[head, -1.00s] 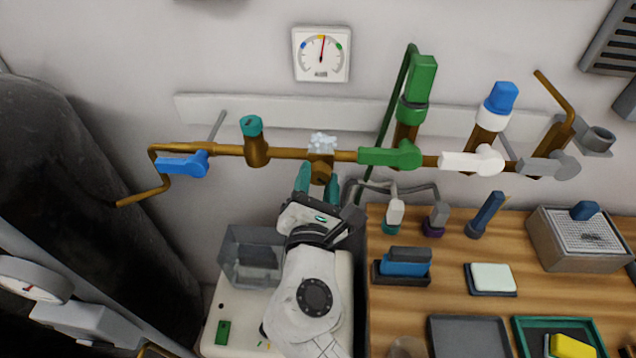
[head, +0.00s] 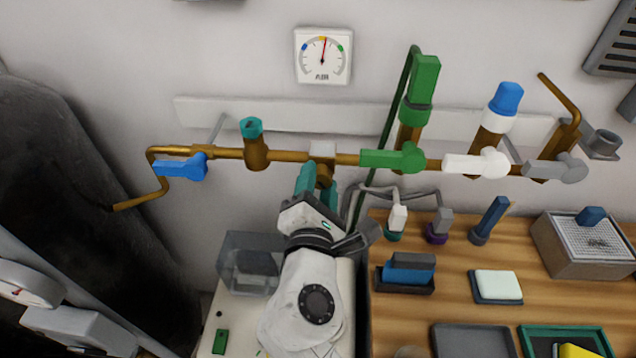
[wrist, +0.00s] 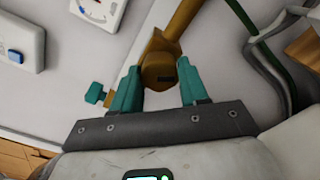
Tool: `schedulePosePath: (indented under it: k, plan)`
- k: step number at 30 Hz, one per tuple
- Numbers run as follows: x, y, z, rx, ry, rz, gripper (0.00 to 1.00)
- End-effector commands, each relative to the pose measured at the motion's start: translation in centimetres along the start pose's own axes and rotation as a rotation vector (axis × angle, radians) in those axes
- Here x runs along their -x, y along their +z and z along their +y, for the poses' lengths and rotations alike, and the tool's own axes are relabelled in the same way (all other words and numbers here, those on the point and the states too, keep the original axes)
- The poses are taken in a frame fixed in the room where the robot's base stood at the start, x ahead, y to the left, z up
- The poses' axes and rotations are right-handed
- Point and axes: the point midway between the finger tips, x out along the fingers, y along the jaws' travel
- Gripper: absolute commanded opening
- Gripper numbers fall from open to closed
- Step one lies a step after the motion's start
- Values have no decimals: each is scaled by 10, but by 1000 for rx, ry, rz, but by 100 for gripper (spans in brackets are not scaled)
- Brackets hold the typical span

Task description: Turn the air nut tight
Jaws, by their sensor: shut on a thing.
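The air nut (head: 325,171) is a brass fitting hanging under the brass pipe, below a white block (head: 322,149). It also shows in the wrist view (wrist: 159,72), with a dark mark on its face. My gripper (head: 317,187) reaches up from below with its teal fingers on either side of the nut. In the wrist view, my gripper (wrist: 161,92) is shut on the nut, one finger to its left and one to its right. The fingers hide part of the nut in the head view. No foam shows on the joint.
A gauge (head: 323,56) hangs on the wall above. A blue lever (head: 182,166), a teal-capped stub (head: 254,143), a green lever (head: 393,159) and a white lever (head: 476,163) sit along the pipe. Grey hoses hang to the right. A wooden bench (head: 455,264) holds trays and tools.

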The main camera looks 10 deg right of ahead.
Motion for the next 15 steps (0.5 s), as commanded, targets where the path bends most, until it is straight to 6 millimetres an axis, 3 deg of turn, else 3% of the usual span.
schedulePosePath:
  k: [4, 5, 12, 15]
  plan:
    - [0, -1, -1, 1, -2, 1, 13]
    - [0, -1, -1, 1, -2, 1, 46]
    - [0, 0, 0, 2, -1, 1, 69]
    - [0, 0, 0, 2, -1, 0, 69]
